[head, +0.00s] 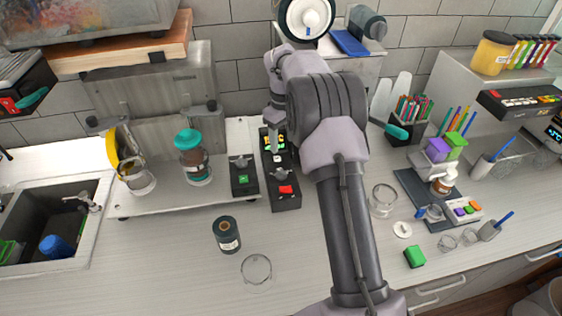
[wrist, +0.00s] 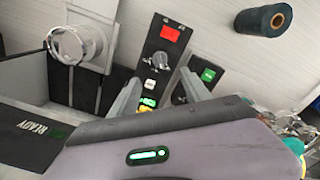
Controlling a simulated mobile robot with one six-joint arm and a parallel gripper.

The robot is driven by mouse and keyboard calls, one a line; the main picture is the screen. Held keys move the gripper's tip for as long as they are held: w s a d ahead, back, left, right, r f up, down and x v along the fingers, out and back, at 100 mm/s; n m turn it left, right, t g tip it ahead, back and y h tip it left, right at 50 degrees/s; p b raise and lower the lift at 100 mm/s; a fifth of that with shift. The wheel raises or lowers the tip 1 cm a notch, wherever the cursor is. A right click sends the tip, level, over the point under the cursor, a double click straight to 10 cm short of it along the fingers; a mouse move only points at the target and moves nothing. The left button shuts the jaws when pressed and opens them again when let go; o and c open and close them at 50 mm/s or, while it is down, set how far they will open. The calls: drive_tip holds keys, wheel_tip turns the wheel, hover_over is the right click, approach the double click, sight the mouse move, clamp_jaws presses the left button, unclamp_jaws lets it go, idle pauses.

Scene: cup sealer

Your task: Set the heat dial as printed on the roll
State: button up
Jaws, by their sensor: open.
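The black control panel (head: 283,201) has a lit display, a pale button, a grey dial (head: 280,172) and a red button. The dial also shows in the wrist view (wrist: 160,62), with the red button beyond it. My gripper (wrist: 160,78) is open, its fingers apart over the panel near the white button and lit display, with the dial just beyond the tips. I see nothing between the fingers. The dark roll (head: 227,233) stands upright on the counter; its pale label is too small to read. The roll shows at the top of the wrist view (wrist: 263,19).
A smaller black box (head: 243,178) with a green button and a knob stands left of the panel. A clear cup (head: 257,269) stands in front of the roll. A teal-lidded jar (head: 195,162) is further left. The counter around the roll is mostly clear.

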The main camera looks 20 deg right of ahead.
sight(282, 172)
drive_tip(key=f, duration=0.9)
drive_tip(key=f+b, duration=0.1)
drive_tip(key=f, duration=0.4)
drive_tip(key=shift+w+f, duration=0.15)
drive_tip(key=shift+w, duration=0.1)
drive_tip(key=shift+s, duration=0.1)
clamp_jaws()
